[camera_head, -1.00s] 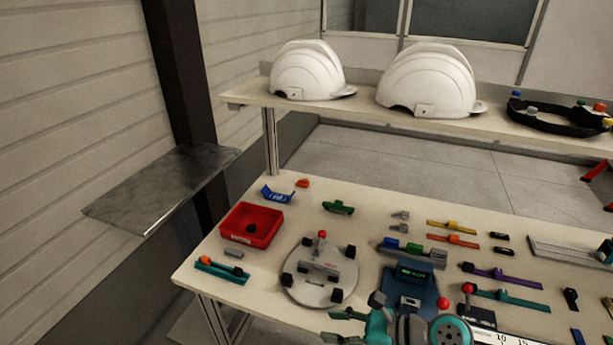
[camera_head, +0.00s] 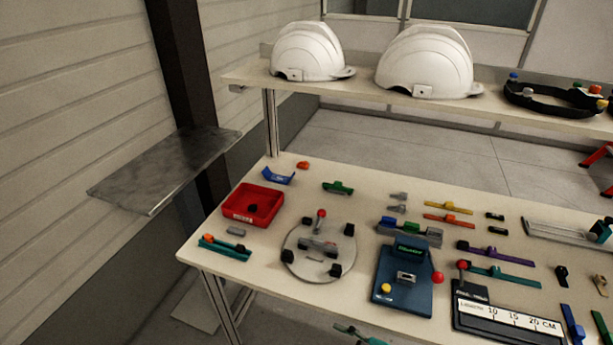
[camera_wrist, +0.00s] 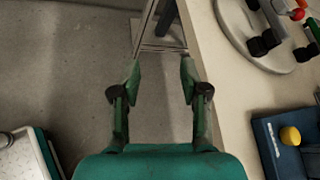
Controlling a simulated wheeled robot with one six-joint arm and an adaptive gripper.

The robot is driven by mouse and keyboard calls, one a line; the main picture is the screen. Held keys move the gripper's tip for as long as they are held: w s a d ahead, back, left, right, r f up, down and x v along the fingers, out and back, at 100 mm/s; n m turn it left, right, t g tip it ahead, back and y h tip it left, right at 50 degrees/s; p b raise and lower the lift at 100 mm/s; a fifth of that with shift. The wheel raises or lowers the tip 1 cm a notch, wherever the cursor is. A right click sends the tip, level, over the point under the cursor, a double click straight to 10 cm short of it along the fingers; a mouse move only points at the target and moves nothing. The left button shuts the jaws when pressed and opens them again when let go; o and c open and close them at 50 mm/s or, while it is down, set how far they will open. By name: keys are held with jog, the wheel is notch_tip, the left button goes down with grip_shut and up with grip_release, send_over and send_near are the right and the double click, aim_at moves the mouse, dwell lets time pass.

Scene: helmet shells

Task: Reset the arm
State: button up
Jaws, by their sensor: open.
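My gripper (camera_wrist: 160,80) is open and empty in the wrist view, with its two green fingers apart. It hangs over the grey floor beside the workbench (camera_wrist: 215,70) edge. In the head view only a small green part of it (camera_head: 352,334) shows at the bottom edge, in front of the bench (camera_head: 215,258). Two white helmet shells stand on the raised shelf, one at left (camera_head: 307,52) and a larger-looking one (camera_head: 428,62) to its right.
On the bench are a red bin (camera_head: 232,216), a round grey fixture (camera_head: 296,268), a blue device (camera_head: 385,296), a ruler plate (camera_head: 505,320) and several small coloured parts. A metal wall shelf (camera_head: 120,188) juts out at left. A pale tray-like surface (camera_wrist: 25,160) shows at lower left in the wrist view.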

jog(key=s+d+f+n+t+h, duration=0.2)
jog(key=s+d+f+n+h, duration=0.15)
jog(key=s, duration=0.55)
jog(key=s+d+f+n+t+h, duration=0.25)
jog(key=s+d+n+h, duration=0.2)
jog(key=s, duration=0.45)
jog(key=s+d+r+n+t+h, duration=0.2)
jog(key=s+d+r+n, duration=0.1)
jog(key=s+r+n, duration=0.9)
jog(key=shift+s+r+n, duration=0.25)
jog(key=shift+s+n, duration=0.25)
jog(key=shift+s, duration=0.45)
